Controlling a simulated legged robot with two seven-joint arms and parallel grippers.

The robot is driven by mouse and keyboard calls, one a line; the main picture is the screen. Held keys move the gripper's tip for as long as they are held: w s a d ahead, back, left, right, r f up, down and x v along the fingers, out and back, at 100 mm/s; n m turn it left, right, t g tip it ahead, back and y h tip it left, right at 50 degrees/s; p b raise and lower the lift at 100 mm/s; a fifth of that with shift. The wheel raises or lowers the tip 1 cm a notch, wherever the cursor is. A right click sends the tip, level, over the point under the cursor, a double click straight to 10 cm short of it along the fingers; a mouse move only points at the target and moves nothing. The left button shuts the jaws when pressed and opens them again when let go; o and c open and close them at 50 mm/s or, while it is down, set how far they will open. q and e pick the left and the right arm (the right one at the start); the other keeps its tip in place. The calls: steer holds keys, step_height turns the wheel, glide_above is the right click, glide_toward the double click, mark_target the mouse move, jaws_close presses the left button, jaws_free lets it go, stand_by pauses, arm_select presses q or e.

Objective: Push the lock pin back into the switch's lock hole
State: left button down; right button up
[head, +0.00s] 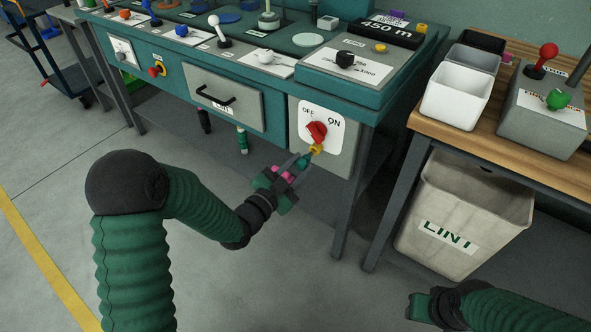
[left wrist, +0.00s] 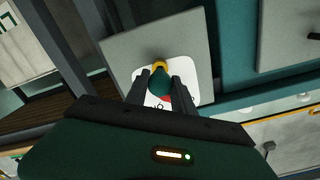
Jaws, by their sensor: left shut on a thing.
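The switch is a red knob (head: 316,131) on a white OFF/ON plate (head: 334,134) on a grey box at the bench's front. A yellow piece (head: 316,149) sits just below the knob; it also shows in the left wrist view (left wrist: 160,64). My left gripper (head: 301,163) is shut on the lock pin's teal head (left wrist: 160,82), right in front of the yellow piece. The lock hole is hidden behind the pin, so I cannot tell whether the tip is inside. My right gripper (head: 420,306) hangs low at the bottom right, away from the switch; its jaws are unclear.
A drawer with a black handle (head: 214,97) is left of the switch. Bench legs and a LINT bin (head: 462,215) stand to the right. A wooden table (head: 558,149) holds bins and a lever box (head: 545,115). The floor in front is clear.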

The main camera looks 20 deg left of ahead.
mark_target(306, 159)
arm_select(q)
steer(key=shift+x, duration=1.15)
stand_by(1.3)
steer(key=shift+w+d+b, duration=0.15)
steer(key=shift+w+b, duration=0.15)
steer(key=shift+w, duration=0.05)
steer(key=shift+r, duration=0.1)
steer(key=c, duration=1)
jaws_free()
steer(key=p+v, duration=0.7)
steer(key=v, duration=0.9)
steer(key=shift+s, duration=0.3)
